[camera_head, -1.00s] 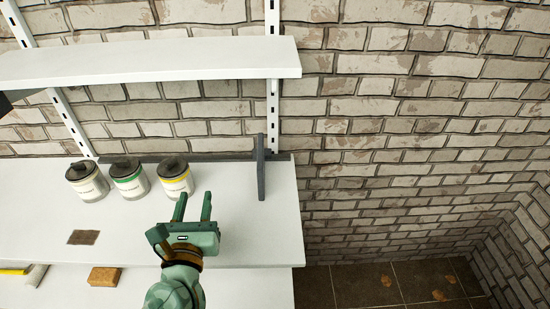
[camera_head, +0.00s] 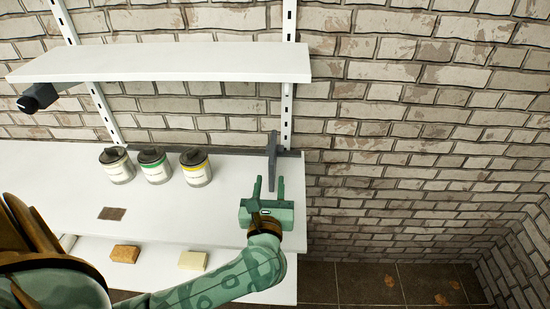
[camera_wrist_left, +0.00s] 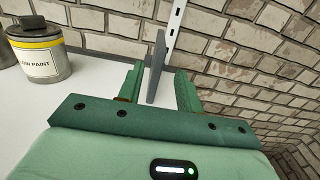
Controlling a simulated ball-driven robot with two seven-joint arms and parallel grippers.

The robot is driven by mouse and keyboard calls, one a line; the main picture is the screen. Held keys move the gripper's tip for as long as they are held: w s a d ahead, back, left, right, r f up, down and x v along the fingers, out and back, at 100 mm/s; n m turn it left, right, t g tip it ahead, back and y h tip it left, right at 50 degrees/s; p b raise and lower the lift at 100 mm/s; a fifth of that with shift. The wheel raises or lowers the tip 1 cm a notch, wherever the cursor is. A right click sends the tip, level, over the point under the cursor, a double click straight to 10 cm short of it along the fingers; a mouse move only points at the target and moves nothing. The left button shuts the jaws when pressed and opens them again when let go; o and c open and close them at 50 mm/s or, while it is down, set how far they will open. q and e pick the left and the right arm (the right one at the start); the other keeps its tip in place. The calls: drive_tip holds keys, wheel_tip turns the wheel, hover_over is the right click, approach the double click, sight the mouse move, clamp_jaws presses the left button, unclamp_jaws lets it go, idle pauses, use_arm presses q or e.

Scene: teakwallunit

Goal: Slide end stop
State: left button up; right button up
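The end stop (camera_head: 272,160) is a thin grey upright plate with a foot at the right end of the long white lower shelf (camera_head: 150,210), by the wall. My left gripper (camera_head: 268,182) is open over that end of the shelf, fingers pointing toward the end stop and a little in front of it. In the left wrist view the end stop (camera_wrist_left: 154,68) shows between the two green fingers, closer to the left one; whether it is touched I cannot tell. The fingers hold nothing. My right gripper is out of view.
Three paint cans (camera_head: 157,166) stand left of my gripper. A brown patch (camera_head: 112,213) lies on the shelf. Below are a sponge (camera_head: 125,254) and a pale block (camera_head: 193,260). An upper shelf (camera_head: 160,62) overhangs behind. Right of the shelf end is open floor.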

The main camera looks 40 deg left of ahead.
sight(271, 157)
use_arm(q)
drive_tip(key=b+x, duration=0.1)
drive_tip(key=x, duration=0.9)
drive_tip(key=shift+b, duration=0.3)
clamp_jaws()
drive_tip(key=shift+a, duration=0.1)
